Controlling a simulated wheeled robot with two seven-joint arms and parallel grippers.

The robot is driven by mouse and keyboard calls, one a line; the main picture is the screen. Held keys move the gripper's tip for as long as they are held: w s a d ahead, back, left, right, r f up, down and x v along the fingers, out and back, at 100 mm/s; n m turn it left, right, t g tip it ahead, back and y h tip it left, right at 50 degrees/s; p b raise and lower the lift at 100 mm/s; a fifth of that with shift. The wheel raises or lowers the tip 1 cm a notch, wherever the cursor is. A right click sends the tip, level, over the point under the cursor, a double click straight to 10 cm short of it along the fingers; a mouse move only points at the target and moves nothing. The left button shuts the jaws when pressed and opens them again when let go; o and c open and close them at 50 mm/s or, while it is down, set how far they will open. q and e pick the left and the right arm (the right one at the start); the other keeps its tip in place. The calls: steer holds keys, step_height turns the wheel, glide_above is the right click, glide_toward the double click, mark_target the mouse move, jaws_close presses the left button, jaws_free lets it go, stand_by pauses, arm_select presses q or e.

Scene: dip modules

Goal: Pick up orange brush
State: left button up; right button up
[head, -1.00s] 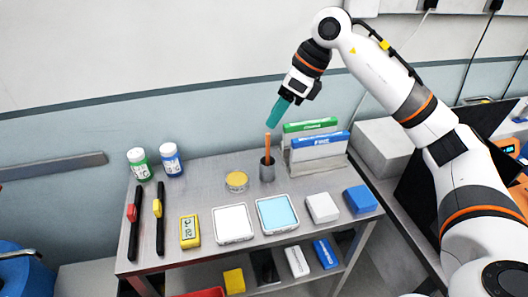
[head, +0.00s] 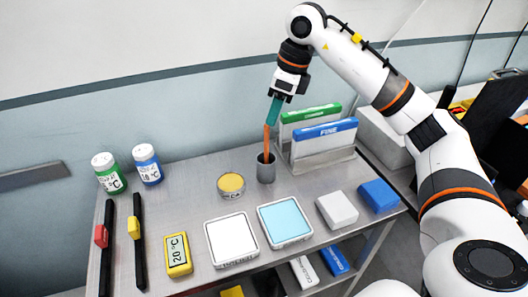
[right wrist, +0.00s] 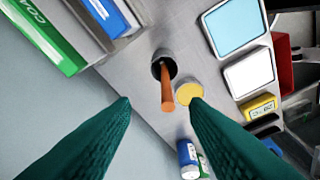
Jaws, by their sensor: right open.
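The orange brush (head: 266,140) stands upright in a small dark grey cup (head: 266,172) on the table. My right gripper (head: 274,112), with teal fingers, is just above the brush, close to its top end. In the right wrist view the open fingers (right wrist: 160,120) are spread wide to either side, and the orange brush (right wrist: 167,92) points up between them, apart from both. Its lower end is hidden inside the cup (right wrist: 163,64). My left gripper is not in view.
Green and blue boxes (head: 325,130) stand in a holder right of the cup. A yellow-topped round tin (head: 231,184), white tray (head: 232,239) and light blue tray (head: 285,222) lie in front. Two bottles (head: 147,165) stand at the left.

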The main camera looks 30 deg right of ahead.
mark_target(265, 137)
steer(key=x, duration=0.2)
steer(key=p+x, duration=0.1)
steer(key=x, duration=0.1)
steer(key=p+x, duration=0.1)
steer(key=x, duration=0.2)
steer(key=shift+s+a, duration=0.2)
steer(key=shift+a, duration=0.2)
steer(key=shift+w+f, duration=0.15)
steer(key=shift+f, duration=0.5)
jaws_close()
